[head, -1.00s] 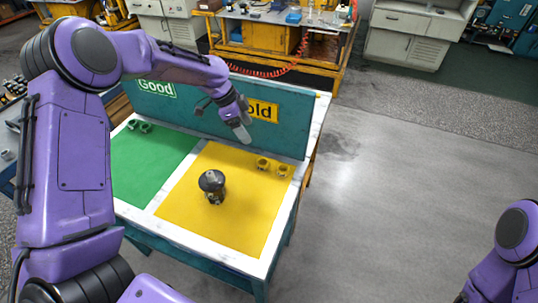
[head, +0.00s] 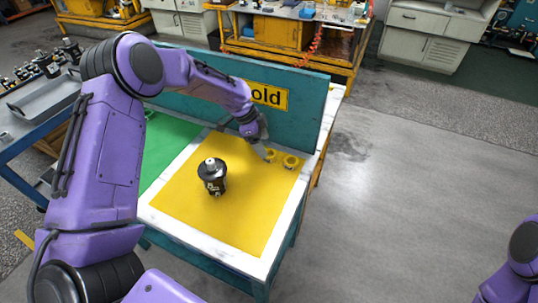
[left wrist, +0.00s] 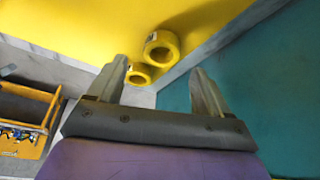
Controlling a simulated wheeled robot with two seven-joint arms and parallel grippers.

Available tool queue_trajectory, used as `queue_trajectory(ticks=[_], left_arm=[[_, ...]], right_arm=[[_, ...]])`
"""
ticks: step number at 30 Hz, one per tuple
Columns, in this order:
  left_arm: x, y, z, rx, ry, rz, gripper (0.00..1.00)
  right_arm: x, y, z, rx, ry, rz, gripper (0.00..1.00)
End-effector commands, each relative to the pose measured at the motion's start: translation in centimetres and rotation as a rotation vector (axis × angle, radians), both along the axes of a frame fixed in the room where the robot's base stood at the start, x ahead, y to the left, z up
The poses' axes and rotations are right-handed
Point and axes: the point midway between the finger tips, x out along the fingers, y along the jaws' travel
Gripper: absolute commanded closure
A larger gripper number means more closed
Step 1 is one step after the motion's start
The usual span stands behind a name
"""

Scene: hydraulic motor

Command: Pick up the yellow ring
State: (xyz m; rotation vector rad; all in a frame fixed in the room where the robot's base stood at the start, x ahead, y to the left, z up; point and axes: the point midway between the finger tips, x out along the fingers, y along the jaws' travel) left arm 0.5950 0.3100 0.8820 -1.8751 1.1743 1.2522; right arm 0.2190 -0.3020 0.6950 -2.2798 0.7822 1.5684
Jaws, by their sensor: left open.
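Two yellow rings sit on the yellow area near the back right of the table in the head view, the left ring (head: 271,157) and the right ring (head: 290,165). In the left wrist view a larger-looking ring (left wrist: 165,39) and a smaller-looking one (left wrist: 142,69) lie beyond my fingertips. My left gripper (head: 264,152) points down close beside the left ring. Its two fingers (left wrist: 160,82) are apart in the left wrist view, with nothing gripped. My right gripper is out of view; only part of that arm shows at the right edge.
A black motor (head: 212,180) stands on the yellow area (head: 235,225). A teal board (head: 310,110) with a partly covered yellow sign rises behind the rings. The green area (head: 172,140) is partly behind my arm. A grey tray (head: 45,98) is on a side table at left.

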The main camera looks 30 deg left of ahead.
Motion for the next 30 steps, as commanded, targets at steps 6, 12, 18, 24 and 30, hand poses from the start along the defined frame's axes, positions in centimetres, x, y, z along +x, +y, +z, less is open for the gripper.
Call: queue_trajectory(ticks=[6, 12, 18, 24, 30], left_arm=[[0.7, -1.2, -3.5, 0.000, 0.005, -0.003, 0.21], [0.9, -1.5, -4.6, 0.001, 0.000, -0.001, 0.21], [0.9, -1.5, -4.6, 0.000, 0.000, -0.001, 0.47], [0.9, -1.5, -4.6, 0.000, 0.000, -0.001, 0.80], [0.9, -1.5, -4.5, 0.000, 0.000, -0.001, 0.80]], right_arm=[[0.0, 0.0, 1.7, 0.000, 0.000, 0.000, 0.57], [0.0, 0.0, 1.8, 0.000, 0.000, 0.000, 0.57], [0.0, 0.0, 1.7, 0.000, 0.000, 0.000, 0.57], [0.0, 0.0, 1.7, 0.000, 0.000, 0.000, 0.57], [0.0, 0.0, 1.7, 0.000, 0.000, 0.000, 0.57]])
